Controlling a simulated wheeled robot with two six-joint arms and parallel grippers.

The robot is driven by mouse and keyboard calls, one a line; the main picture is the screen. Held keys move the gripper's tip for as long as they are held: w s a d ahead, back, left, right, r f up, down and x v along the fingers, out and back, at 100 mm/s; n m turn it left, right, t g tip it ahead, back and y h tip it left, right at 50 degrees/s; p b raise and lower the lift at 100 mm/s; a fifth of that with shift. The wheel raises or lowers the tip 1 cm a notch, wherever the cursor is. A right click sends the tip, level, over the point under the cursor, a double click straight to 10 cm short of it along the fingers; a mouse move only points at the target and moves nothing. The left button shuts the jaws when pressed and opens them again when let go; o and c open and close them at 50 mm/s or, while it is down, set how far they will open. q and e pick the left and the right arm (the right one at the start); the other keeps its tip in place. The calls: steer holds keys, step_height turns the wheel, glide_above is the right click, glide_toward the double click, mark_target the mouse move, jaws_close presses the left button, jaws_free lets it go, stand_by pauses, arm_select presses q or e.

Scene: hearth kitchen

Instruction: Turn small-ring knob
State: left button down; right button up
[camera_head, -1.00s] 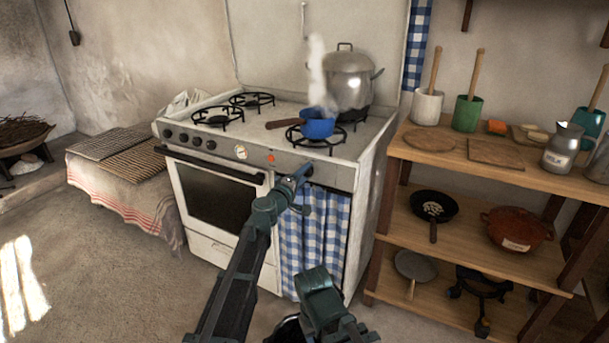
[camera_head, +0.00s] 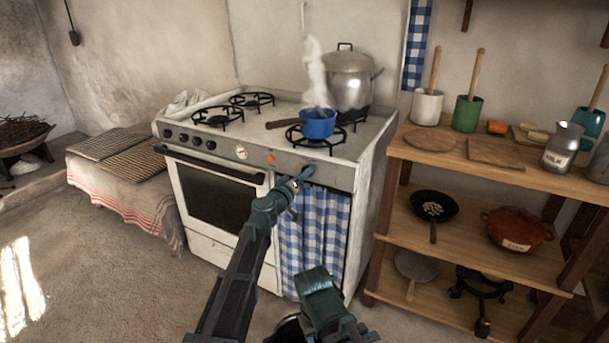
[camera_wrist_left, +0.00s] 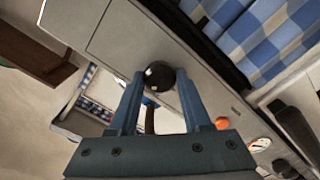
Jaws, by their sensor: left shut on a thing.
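The small-ring knob is a round black knob on the right part of the stove's front panel. In the left wrist view the knob (camera_wrist_left: 159,76) sits between the two finger tips. My left gripper (camera_head: 303,174) is shut on this knob, with its fingers reaching up to the panel from the front. In the head view the fingers and gripper hide part of the knob. The stove (camera_head: 270,158) is white, with several dark knobs at the left of its panel.
A blue pan (camera_head: 318,125) with a brown handle stands on the front right ring, with steam above it. A large metal pot (camera_head: 350,80) stands behind it. A blue checked curtain (camera_head: 315,240) hangs below the panel. Wooden shelves (camera_head: 470,240) stand close at the right.

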arm_select(q)
steer(key=shift+s, duration=0.1)
stand_by(0.3)
steer(key=shift+c, duration=1.8)
jaws_free()
steer(key=shift+a, duration=0.1)
steer(key=v, duration=1.3)
steer(key=shift+s, duration=0.3)
steer(key=shift+a, duration=0.1)
